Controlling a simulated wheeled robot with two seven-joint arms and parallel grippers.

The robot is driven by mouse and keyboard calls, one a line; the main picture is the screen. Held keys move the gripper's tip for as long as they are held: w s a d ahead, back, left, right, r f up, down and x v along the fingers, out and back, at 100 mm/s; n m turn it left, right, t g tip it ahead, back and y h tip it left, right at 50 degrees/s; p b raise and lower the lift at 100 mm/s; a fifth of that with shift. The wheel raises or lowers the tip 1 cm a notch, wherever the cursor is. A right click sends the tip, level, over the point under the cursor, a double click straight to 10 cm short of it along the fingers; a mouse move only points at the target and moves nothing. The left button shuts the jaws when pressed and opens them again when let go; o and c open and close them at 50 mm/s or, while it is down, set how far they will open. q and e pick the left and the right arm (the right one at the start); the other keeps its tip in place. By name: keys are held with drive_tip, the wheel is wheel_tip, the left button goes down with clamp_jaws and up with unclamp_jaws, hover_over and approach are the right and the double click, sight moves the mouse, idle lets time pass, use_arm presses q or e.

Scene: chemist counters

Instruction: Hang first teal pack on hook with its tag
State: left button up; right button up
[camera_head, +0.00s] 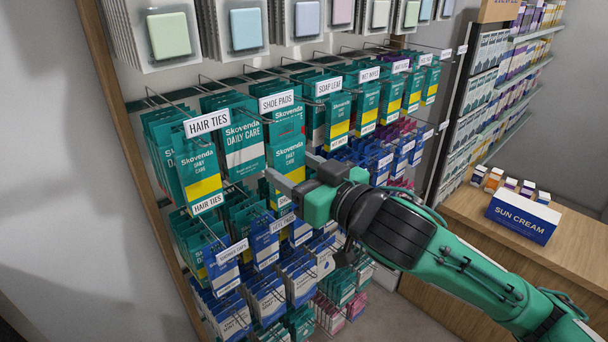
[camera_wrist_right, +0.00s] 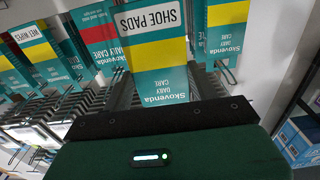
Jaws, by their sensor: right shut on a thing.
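My right gripper (camera_head: 292,172) is shut on a teal pack (camera_head: 288,154) with a yellow band and a white lower strip. The pack hangs upright in front of the rack, just below the hook tag reading SHOE PADS (camera_head: 276,101). In the right wrist view the held pack (camera_wrist_right: 158,87) appears upside down, with SHOE PADS on its white strip, rising from behind the dark gripper edge. I cannot tell whether the pack's top touches the hook. My left gripper is not in view.
Teal packs crowd the neighbouring hooks, with HAIR TIES (camera_head: 208,123) to the left and SOAP LEAF (camera_head: 328,87) to the right. Blue packs (camera_head: 266,250) hang below. A wooden counter with a SUN CREAM box (camera_head: 523,218) stands at the right.

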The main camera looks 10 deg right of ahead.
sight(290, 169)
drive_tip(key=shift+b+x, duration=0.35)
drive_tip(key=shift+x, duration=1.2)
drive_tip(key=x, duration=0.6)
drive_tip(key=shift+f, duration=0.3)
drive_tip(key=shift+w+a, duration=0.1)
drive_tip(key=shift+a, duration=0.05)
drive_tip(key=shift+f, duration=0.1)
drive_tip(key=o, duration=1.1)
drive_tip(key=shift+c, duration=0.2)
